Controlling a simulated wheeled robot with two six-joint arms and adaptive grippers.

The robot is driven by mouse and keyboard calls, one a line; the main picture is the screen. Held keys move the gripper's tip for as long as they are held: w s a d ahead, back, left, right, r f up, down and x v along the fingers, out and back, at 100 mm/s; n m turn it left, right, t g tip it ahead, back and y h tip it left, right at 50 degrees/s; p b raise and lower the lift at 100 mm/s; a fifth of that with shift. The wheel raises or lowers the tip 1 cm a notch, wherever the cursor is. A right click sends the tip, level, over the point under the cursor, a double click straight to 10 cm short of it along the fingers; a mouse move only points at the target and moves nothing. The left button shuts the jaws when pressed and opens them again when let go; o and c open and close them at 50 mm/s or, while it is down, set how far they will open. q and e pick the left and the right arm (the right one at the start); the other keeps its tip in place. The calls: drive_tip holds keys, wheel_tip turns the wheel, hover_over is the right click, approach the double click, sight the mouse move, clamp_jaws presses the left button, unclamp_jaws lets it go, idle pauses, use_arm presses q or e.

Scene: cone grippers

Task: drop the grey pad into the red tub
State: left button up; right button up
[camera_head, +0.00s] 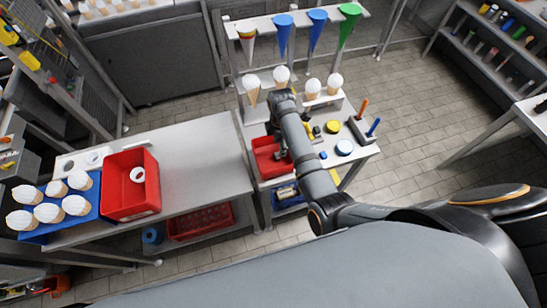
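A red tub (261,150) stands on the small table in the middle. A second, larger red tub (118,204) stands on the left table with a white ring-shaped thing in it. My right arm reaches across the middle, and its gripper (282,155) points down over the middle red tub, at its right side. The gripper is small and dark, partly hidden by my arm, so I cannot tell whether it is open or holds something. I cannot make out the grey pad. My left gripper is not in view.
A blue tray (86,209) of several white-topped cones stands on the far left. Behind my arm is a rack with cones (283,34). A yellow disc (333,127), a blue-and-white round thing (344,147) and a holder with upright handles (359,132) are right of the arm.

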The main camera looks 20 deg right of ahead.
drive_tip(key=shift+r, duration=0.25)
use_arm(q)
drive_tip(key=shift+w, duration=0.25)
use_arm(e)
wheel_tip(320, 180, up, 7)
idle(0.6)
